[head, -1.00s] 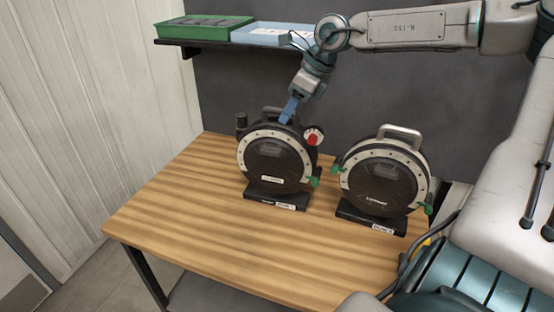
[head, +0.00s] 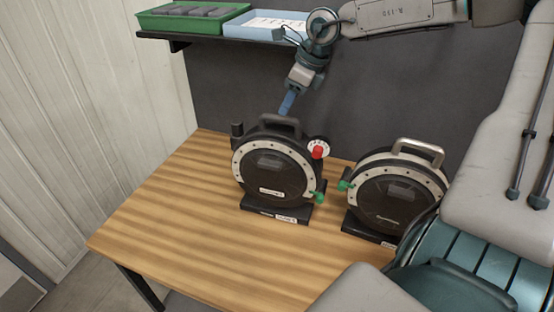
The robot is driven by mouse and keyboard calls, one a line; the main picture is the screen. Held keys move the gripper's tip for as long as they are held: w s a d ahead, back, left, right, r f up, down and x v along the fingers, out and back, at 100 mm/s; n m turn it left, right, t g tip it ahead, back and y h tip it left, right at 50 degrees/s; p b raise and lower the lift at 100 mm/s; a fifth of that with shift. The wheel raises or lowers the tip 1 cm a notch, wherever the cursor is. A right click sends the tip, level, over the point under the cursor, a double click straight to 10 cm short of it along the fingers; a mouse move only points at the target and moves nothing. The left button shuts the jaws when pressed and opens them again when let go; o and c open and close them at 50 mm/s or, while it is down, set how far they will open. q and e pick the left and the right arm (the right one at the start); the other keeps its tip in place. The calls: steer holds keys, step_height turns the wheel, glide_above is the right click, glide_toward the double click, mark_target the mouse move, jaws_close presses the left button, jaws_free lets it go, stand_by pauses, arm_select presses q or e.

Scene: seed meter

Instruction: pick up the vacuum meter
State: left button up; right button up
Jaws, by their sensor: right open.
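Two round black meters with pale, bolted rims stand upright on the table. The left meter (head: 272,172) has a black top handle (head: 280,122), a dial with a red knob and a green knob low on its right. The right meter (head: 395,190) has a metal handle and a green knob on its left. Their labels are too small to read, so I cannot tell for sure which is the vacuum meter. My right gripper (head: 284,110) points down with blue fingers, open and empty, close by the left meter's handle; contact cannot be told. My left gripper is not in view.
The wooden table (head: 190,225) is clear at the left and front. A wall shelf (head: 185,41) at the back holds a green tray (head: 190,21) with dark items and a blue tray (head: 240,30) with white pieces. My arm hides part of the right meter.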

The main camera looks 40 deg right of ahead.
mark_target(278, 116)
steer(key=shift+w+a+f, duration=0.15)
steer(key=shift+w+f, duration=0.1)
steer(key=shift+f, duration=0.4)
steer(key=shift+w+f+p, duration=0.25)
steer(key=shift+f+p, duration=0.05)
steer(key=shift+f, duration=0.05)
steer(key=shift+w+a+f+p, duration=0.15)
steer(key=shift+f+p, duration=0.2)
steer(key=shift+p, duration=0.35)
steer(key=shift+w+a+f+p, duration=0.25)
steer(key=shift+w+f+p, duration=0.05)
steer(key=shift+f+p, duration=0.3)
steer(key=shift+p+x, duration=0.45)
steer(key=shift+x, duration=0.9)
steer(key=shift+d, duration=0.1)
jaws_close()
